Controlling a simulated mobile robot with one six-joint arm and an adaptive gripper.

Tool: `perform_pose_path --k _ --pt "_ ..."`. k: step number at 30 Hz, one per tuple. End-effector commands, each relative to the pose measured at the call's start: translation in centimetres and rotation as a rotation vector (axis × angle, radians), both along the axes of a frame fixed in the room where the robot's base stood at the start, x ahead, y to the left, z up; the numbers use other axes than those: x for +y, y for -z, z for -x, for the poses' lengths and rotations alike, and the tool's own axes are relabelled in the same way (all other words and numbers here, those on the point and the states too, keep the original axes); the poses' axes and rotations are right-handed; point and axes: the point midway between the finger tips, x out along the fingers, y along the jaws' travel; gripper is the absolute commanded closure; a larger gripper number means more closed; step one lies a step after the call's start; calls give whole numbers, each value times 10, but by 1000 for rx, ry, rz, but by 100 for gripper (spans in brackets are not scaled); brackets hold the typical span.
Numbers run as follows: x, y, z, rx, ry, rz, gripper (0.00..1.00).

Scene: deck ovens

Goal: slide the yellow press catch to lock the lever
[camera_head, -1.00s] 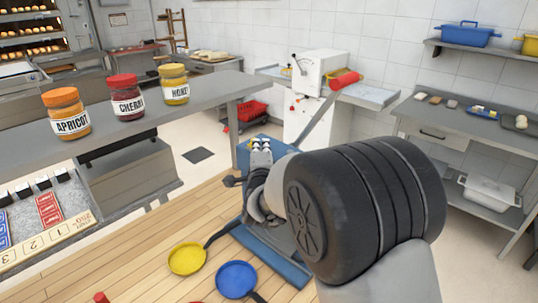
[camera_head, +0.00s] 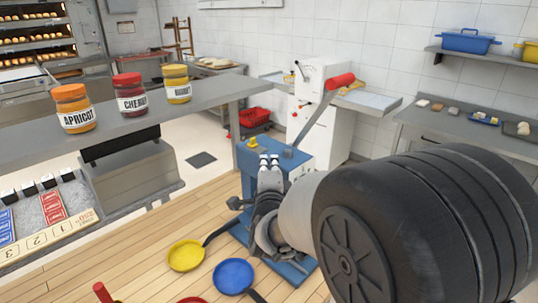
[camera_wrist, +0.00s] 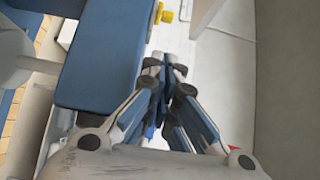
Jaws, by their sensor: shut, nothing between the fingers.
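A yellow piece, apparently the catch, shows at the top of the wrist view (camera_wrist: 163,14). The press lever (camera_head: 318,112) leans up to the right and ends in a red grip (camera_head: 340,81). My gripper (camera_head: 268,160) is shut and empty, in front of the press in the head view and apart from the catch. In the wrist view its fingertips (camera_wrist: 165,66) are together beside a blue block (camera_wrist: 100,60). My arm hides the press's lower right.
A grey shelf (camera_head: 220,95) with several jars runs along the left. A yellow pan (camera_head: 186,256) and a blue pan (camera_head: 233,275) lie on the wooden counter (camera_head: 130,270). A white machine (camera_head: 318,130) stands behind the press.

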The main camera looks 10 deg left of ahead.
Motion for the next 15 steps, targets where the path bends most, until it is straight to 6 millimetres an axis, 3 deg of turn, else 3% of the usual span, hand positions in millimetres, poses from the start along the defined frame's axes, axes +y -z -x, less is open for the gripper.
perform_pose_path --k 6,15 --pt "-3 -1 25 -2 0 -1 100" --pt "-4 -1 28 -3 1 -1 100"
